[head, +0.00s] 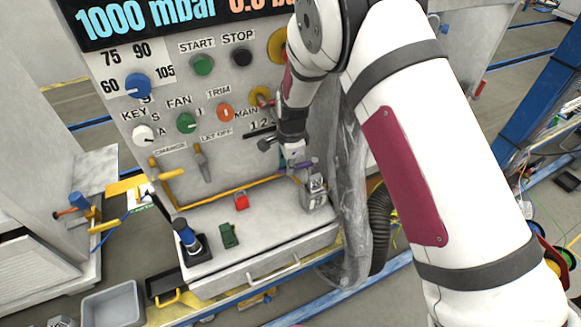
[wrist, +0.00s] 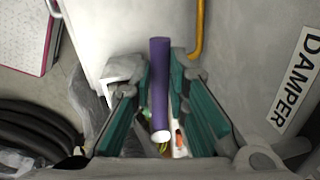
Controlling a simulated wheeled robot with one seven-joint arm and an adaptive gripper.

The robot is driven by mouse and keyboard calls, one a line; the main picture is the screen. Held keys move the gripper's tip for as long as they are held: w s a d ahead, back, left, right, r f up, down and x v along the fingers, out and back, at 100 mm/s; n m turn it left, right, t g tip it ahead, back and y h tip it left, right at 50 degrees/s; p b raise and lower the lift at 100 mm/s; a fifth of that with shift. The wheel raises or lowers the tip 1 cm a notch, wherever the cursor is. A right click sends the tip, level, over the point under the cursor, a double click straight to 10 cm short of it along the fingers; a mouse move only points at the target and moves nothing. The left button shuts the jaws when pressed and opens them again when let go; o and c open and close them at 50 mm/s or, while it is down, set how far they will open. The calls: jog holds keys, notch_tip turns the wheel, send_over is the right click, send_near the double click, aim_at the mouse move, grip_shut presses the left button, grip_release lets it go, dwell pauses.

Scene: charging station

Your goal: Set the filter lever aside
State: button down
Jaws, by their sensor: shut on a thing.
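A purple rod with a white end, which I take to be the filter lever (wrist: 159,85), lies between the teal finger pads of my gripper (wrist: 162,95) in the wrist view. My gripper is shut on it. In the head view, my gripper (head: 295,160) is in front of the control panel, above the right part of the grey ledge. Only a small purple part of the lever (head: 306,163) shows there. A grey metal fitting (head: 315,193) stands just below it; I cannot tell whether the lever touches it.
A grey bin (head: 112,304) stands at lower left. A wrapped hose (head: 350,200) hangs right of my gripper. The box top's middle has free room.

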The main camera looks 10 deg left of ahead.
jog(key=shift+w+a, duration=0.1)
jog(key=shift+w, duration=0.05)
dwell(0.3)
jog(key=c, duration=1.5)
grip_release()
jog(key=shift+c, duration=0.2)
jog(key=shift+r, duration=0.1)
notch_tip(320, 180, up, 12)
jog(key=s, duration=0.1)
jog(key=shift+s+d, duration=0.3)
jog(key=shift+d, duration=0.1)
